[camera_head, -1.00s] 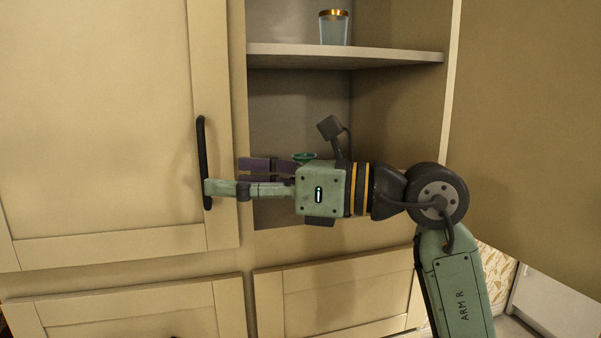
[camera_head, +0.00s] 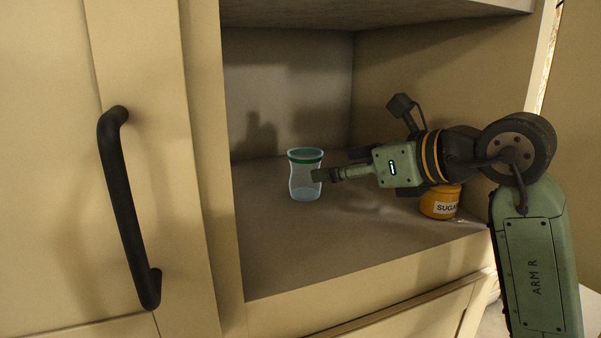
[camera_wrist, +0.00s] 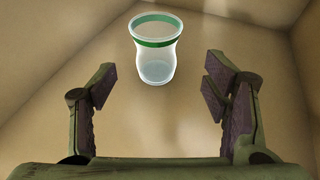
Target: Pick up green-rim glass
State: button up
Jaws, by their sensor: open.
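The green-rim glass (camera_head: 304,182) is clear with a green band near its top. It stands upright on the cabinet's lower shelf. In the wrist view the glass (camera_wrist: 155,60) is ahead of my gripper (camera_wrist: 160,85), roughly centred between the two spread fingers and beyond their tips. In the head view my gripper (camera_head: 335,165) reaches in from the right, and one fingertip overlaps the right side of the glass. I cannot tell from that view whether it touches. My gripper is open and empty.
A orange jar (camera_head: 438,203) labelled sugar stands on the same shelf, under my wrist and partly hidden by it. The cabinet's side walls and the upper shelf (camera_head: 370,10) enclose the space. A door with a black handle (camera_head: 130,210) is at left. The shelf front (camera_head: 310,265) is clear.

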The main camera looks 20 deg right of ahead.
aim_at(316, 168)
jog(key=x, duration=0.3)
jog(key=shift+a, duration=0.2)
jog(key=p+x, duration=0.2)
jog(key=x, duration=0.2)
jog(key=shift+w+a+r, duration=0.15)
jog(key=shift+a, duration=0.1)
jog(key=shift+w+a+f, duration=0.15)
jog(key=shift+w+f, duration=0.15)
jog(key=shift+w, duration=0.2)
jog(key=shift+c, duration=0.4)
jog(key=c, duration=1.2)
jog(key=shift+r, duration=0.1)
jog(key=shift+c, duration=0.2)
